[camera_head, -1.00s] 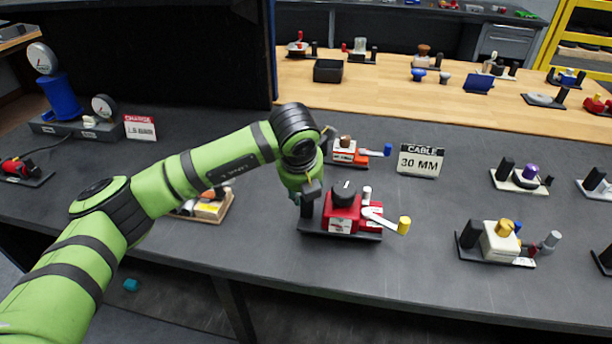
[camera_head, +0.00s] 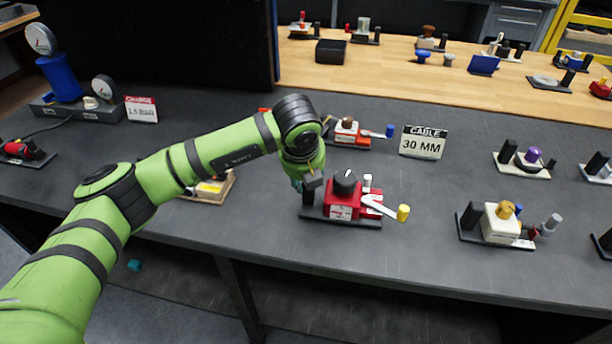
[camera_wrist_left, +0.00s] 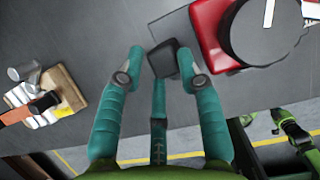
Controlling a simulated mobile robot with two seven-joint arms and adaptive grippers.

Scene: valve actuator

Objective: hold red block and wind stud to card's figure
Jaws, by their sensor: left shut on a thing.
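The red block (camera_head: 340,200) stands on a dark base plate on the grey bench, with a black round knob (camera_head: 345,181) on top, a white pointer line on the knob and a silver lever with a yellow grip (camera_head: 403,213). My left gripper (camera_head: 306,184) is at the block's left side, shut on the black post (camera_wrist_left: 162,60) of its base; both teal fingers flank the post in the left wrist view. The block and knob (camera_wrist_left: 266,30) show there at upper right. A card (camera_head: 423,142) reading "CABLE 30 MM" stands behind the block. My right gripper is not seen.
A red and white device with a blue-tipped lever (camera_head: 348,132) stands just behind. A cream device with a gold knob (camera_head: 500,224) stands to the right. A yellow-labelled device (camera_head: 213,187) sits left, partly behind my arm. A red-topped charge card (camera_head: 141,109) is farther left.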

